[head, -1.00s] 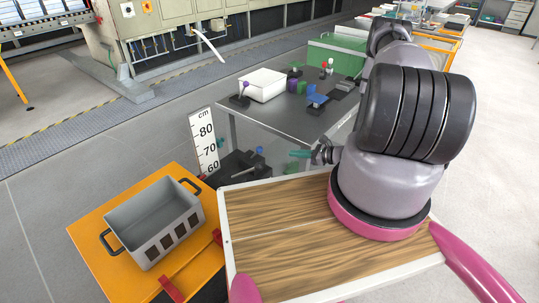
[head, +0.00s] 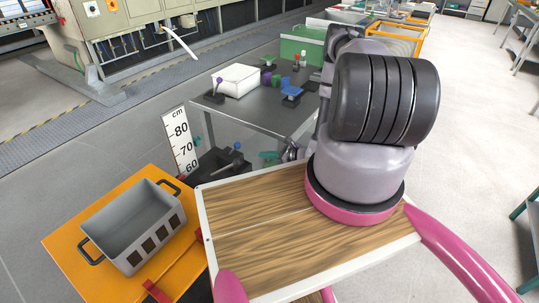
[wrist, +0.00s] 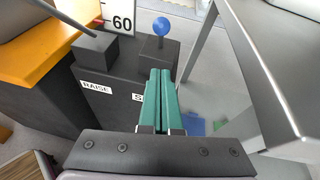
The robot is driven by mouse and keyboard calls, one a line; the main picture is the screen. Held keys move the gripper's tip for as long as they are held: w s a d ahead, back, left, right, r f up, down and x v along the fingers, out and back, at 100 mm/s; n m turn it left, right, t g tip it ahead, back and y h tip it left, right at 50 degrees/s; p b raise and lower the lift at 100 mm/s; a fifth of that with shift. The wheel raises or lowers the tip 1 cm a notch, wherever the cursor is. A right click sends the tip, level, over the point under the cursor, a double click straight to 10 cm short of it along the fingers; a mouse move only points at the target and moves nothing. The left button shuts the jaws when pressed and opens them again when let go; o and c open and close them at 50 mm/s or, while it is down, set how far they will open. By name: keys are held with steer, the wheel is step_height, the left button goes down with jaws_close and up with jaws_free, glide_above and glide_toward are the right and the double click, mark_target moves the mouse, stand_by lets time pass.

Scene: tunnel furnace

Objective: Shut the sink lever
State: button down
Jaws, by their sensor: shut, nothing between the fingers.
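The sink lever (wrist: 161,26) has a blue ball knob on a short stem, rising from a dark block. It stands above a label starting with "S", the rest hidden behind my fingers. In the head view its blue knob (head: 237,146) shows on the black control box (head: 212,160). My gripper (wrist: 159,72) has its green fingers together and empty. In the wrist view the fingertips are just below the lever's block, and I cannot tell if they touch it. In the head view my gripper (head: 268,156) is just right of the knob.
The block labelled "RAISE" (wrist: 96,45) with a grey handle is left of the sink lever. A grey table (head: 262,101) with several items stands behind and right. A centimetre scale (head: 180,143) stands by the box. An orange platform (head: 66,240) with a grey bin (head: 132,225) is at left.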

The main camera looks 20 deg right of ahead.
mark_target(234, 149)
steer(key=w+a, duration=0.5)
steer(key=shift+w+a, duration=0.4)
steer(key=shift+r, duration=0.15)
